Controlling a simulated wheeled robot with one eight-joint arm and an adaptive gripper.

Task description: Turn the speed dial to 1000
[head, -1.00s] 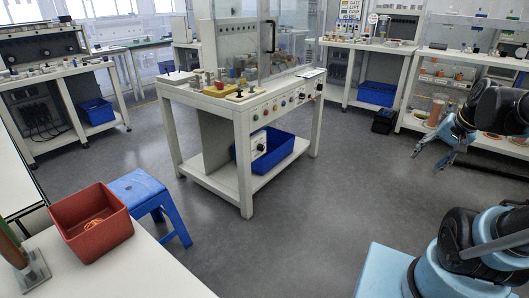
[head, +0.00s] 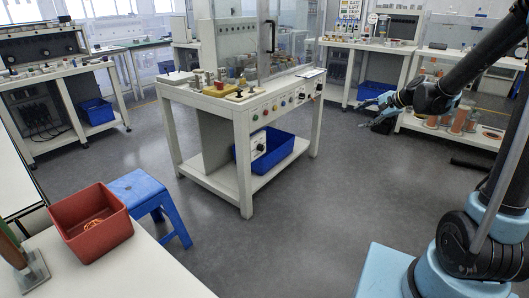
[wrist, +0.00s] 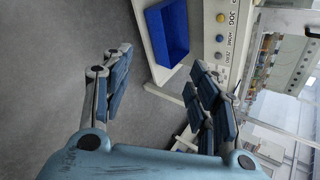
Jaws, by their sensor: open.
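The white workbench (head: 246,128) in the middle has a front panel with a row of coloured buttons and small knobs. Markings there are too small to read, so I cannot tell which knob is the speed dial. The wrist view shows part of a button panel (wrist: 222,38) lettered JOG, HOME and ZERO, with yellow and blue buttons. My gripper (head: 367,114) is open and empty in the air, right of the bench and apart from it. Its spread fingers show in the wrist view (wrist: 161,72).
A blue bin (head: 285,150) sits on the bench's lower shelf and shows in the wrist view (wrist: 168,32). A blue stool (head: 140,187) and a red box (head: 101,239) are at lower left. Shelved benches stand behind.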

